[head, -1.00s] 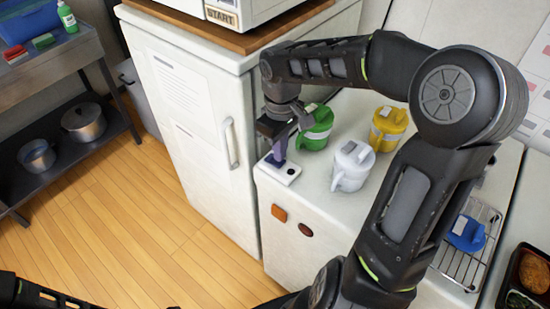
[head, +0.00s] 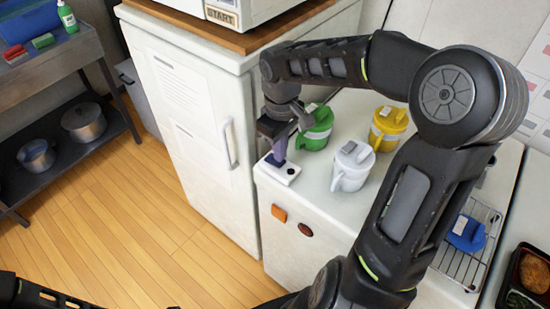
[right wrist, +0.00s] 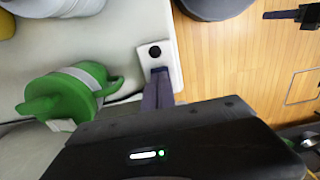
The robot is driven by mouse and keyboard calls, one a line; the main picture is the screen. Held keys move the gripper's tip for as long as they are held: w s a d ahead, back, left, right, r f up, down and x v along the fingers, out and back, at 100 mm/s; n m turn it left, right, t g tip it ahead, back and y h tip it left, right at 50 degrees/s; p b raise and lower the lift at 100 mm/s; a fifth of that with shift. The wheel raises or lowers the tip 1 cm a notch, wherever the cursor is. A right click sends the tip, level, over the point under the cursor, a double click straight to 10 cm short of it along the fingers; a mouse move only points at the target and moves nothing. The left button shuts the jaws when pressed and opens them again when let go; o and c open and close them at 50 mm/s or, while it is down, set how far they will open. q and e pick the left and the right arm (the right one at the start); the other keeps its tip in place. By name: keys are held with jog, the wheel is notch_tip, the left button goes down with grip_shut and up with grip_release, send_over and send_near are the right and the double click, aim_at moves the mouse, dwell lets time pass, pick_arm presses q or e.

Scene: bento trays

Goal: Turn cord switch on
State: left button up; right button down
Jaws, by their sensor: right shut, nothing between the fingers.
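The cord switch (head: 284,179) is a small white block near the front left corner of the white counter. It has a dark round button, seen clearly in the right wrist view on the switch (right wrist: 148,42). My right gripper (head: 275,161) points down over the switch, its purple-grey fingers shut and empty. The fingertips (right wrist: 159,72) are over or at the end of the block beside the button; I cannot tell whether they touch it. The fingers hide part of the switch. A dark piece of my left arm shows at the bottom left; its gripper is not in view.
A white fridge (head: 190,130) is at the left. A wire rack (head: 455,265) with a blue item is farther right.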

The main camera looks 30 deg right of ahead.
jog(key=shift+f+b, duration=0.7)
jog(key=shift+f, duration=0.2)
jog(key=shift+r, duration=0.15)
notch_tip(320, 180, up, 7)
jog(key=p, duration=0.5)
jog(key=shift+p, duration=0.4)
dwell(0.6)
